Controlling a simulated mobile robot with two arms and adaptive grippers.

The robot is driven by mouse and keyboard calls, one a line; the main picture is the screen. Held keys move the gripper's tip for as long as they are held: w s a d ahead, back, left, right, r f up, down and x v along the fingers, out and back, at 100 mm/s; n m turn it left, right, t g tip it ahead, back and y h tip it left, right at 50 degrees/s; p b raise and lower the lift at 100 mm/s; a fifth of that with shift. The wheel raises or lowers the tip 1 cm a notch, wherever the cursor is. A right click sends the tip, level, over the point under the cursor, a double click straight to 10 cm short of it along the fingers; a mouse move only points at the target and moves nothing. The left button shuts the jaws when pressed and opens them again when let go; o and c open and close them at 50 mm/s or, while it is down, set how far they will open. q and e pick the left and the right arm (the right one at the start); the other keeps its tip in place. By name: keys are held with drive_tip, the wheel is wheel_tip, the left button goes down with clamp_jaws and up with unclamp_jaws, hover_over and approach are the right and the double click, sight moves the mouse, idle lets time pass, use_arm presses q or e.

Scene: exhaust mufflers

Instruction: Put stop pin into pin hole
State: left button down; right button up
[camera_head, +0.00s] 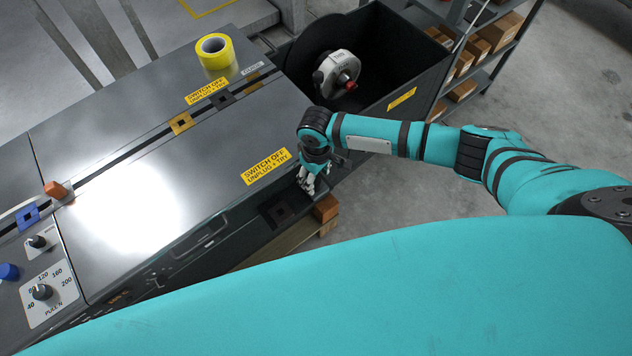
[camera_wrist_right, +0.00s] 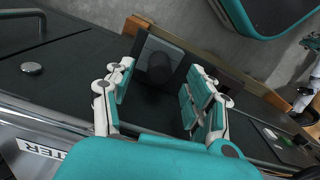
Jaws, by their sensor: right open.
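My right gripper (camera_head: 308,186) points down beside the front edge of the machine. In the right wrist view, its two fingers (camera_wrist_right: 160,100) are apart. A dark round pin (camera_wrist_right: 160,68), which looks like the stop pin, stands on a dark square plate between and just beyond the fingertips. I cannot tell if the fingers touch it; in the head view the gripper hides it. More square pieces with dark centres sit along the slot: blue (camera_head: 27,216), gold (camera_head: 181,122) and black (camera_head: 225,97).
A yellow tape roll (camera_head: 215,55) and another orange block (camera_head: 56,190) are on the machine top (camera_head: 130,200). A black bin (camera_head: 395,50) holds a tape dispenser (camera_head: 337,74). White-and-teal parts, perhaps my left gripper, show at the wrist view's right edge.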

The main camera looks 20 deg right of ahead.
drive_tip(key=shift+f, duration=1.4)
clamp_jaws()
